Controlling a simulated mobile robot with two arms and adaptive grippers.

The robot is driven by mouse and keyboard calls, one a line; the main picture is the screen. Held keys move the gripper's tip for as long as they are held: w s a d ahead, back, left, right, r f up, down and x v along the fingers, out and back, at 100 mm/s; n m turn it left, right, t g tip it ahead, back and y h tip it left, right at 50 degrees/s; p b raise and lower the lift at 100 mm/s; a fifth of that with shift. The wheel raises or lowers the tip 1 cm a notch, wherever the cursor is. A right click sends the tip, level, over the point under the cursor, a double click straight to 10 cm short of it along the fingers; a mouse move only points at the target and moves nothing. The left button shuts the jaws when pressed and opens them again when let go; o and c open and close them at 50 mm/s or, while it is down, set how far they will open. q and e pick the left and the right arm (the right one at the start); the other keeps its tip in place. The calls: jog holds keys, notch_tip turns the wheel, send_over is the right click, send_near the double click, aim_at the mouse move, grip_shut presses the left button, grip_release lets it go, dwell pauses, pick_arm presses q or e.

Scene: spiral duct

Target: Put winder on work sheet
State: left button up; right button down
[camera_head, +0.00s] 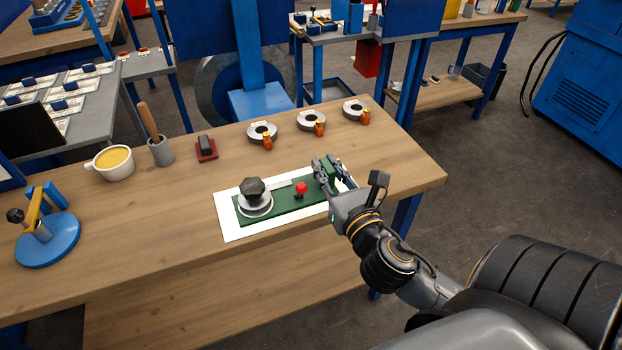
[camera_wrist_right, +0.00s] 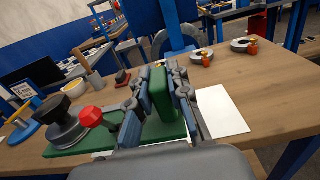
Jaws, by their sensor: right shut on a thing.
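The winder (camera_head: 283,205) has a long green base with a grey spool and dark knob at its left end and a red-knobbed lever near its middle. It lies over the white work sheet (camera_head: 232,232), whose edges show around it. In the right wrist view the winder's base (camera_wrist_right: 90,143) and the bare sheet (camera_wrist_right: 222,110) also show. My right gripper (camera_head: 326,172) is shut on the upright green block (camera_wrist_right: 160,95) of the winder, with a finger on each side. I cannot tell whether the base touches the sheet. My left gripper is not in view.
Several items stand along the bench (camera_head: 150,240): a blue round stand (camera_head: 48,240), a cup (camera_head: 112,163), a grey holder (camera_head: 161,152), a dark-red block (camera_head: 206,148) and three grey rings (camera_head: 262,133) with orange bottles. The bench front is clear.

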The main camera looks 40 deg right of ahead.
jog(key=w+d+f, duration=0.4)
jog(key=w+f, duration=0.1)
jog(key=w+d+f+b, duration=0.1)
jog(key=w+f, duration=0.1)
jog(key=w, duration=0.1)
jog(key=shift+w+d+f, duration=0.25)
jog(key=shift+d+f, duration=0.05)
jog(key=shift+d, duration=0.1)
jog(key=shift+w+d+f, duration=0.1)
jog(key=shift+f, duration=0.1)
jog(key=f, duration=0.1)
jog(key=f+b, duration=0.1)
jog(key=f, duration=0.1)
jog(key=shift+w+f, duration=0.2)
jog(key=shift+f, duration=0.1)
jog(key=shift+f, duration=0.1)
jog(key=c, duration=1.3)
grip_release()
jog(key=shift+s, duration=0.1)
jog(key=shift+o, duration=0.2)
